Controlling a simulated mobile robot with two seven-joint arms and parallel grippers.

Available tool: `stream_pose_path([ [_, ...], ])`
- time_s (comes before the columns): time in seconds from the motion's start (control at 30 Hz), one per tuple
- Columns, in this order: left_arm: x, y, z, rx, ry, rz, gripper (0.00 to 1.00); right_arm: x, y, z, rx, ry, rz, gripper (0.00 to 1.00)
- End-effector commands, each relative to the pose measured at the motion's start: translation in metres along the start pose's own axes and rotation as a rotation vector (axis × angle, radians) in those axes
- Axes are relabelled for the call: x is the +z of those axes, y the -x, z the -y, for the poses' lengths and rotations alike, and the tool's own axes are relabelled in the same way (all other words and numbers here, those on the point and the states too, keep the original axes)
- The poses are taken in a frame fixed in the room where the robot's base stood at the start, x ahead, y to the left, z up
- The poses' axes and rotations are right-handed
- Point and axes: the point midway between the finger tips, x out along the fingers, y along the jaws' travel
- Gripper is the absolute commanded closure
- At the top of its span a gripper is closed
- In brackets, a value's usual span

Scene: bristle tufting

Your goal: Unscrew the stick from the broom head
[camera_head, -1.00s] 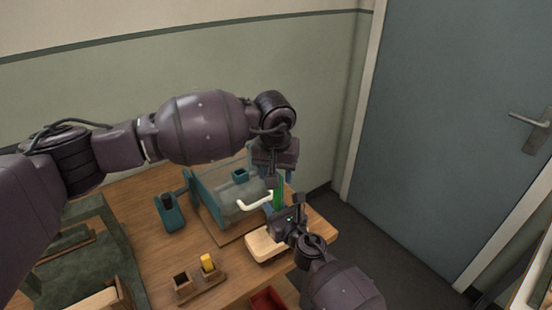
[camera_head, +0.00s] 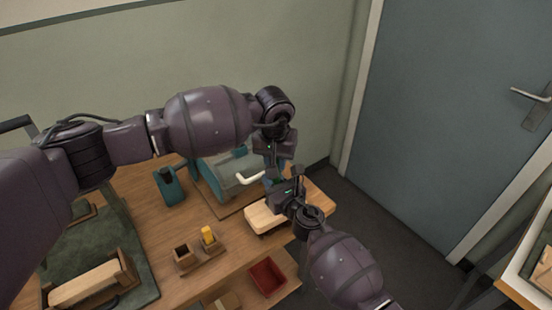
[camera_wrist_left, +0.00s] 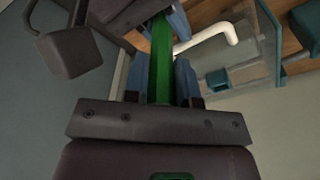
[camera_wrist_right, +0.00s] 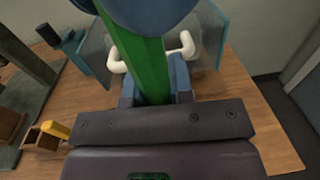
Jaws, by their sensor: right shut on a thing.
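The green stick (camera_wrist_left: 160,60) stands between my two grippers. In the head view it is mostly hidden by them. My right gripper (camera_head: 275,184) is shut on the stick, which also shows in the right wrist view (camera_wrist_right: 145,65). My left gripper (camera_head: 270,168) reaches down from above with its blue fingers on both sides of the stick; I cannot tell whether they press on it. A pale wooden block (camera_head: 262,217), which looks like the broom head, lies at the table's right front edge, below my right gripper. The joint between stick and block is hidden.
A clear-sided teal machine with a white handle (camera_head: 252,178) stands just behind the grippers. A teal holder (camera_head: 168,188), a wooden stand with a yellow piece (camera_head: 208,235) and a red tray (camera_head: 267,277) are nearby. The wooden table (camera_head: 150,225) has bare room left of the block.

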Motion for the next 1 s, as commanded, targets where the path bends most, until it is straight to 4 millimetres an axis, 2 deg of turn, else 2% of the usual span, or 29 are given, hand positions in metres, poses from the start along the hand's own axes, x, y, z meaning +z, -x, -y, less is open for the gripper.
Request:
stream_pose_path([
  [0.03, -0.0001, 0.0002, 0.0, 0.0, 0.0, 0.0, 0.83, 0.0003, -0.0001, 0.0, 0.0, 0.0, 0.0, 1.0],
  [0.13, -0.0001, 0.0003, 0.0, 0.0, 0.0, 0.0, 0.98, 0.0003, -0.0001, 0.0, 0.0, 0.0, 0.0, 1.0],
  [0.17, -0.0001, 0.0003, 0.0, 0.0, 0.0, 0.0, 1.0, 0.0003, -0.0001, 0.0, 0.0, 0.0, 0.0, 1.0],
  [0.37, -0.0003, 0.0006, 0.0, -0.007, 0.044, 0.0, 1.0, 0.0003, -0.0001, 0.0, 0.0, 0.0, 0.0, 1.0],
  [0.63, -0.0001, 0.001, 0.0004, -0.056, 0.368, 0.001, 1.0, 0.0001, 0.0, 0.0001, -0.001, 0.0, 0.0, 1.0],
  [1.0, 0.0001, 0.0008, 0.0007, -0.053, 0.353, 0.002, 1.0, -0.0001, 0.0, 0.0, 0.0, 0.0, 0.0, 1.0],
])
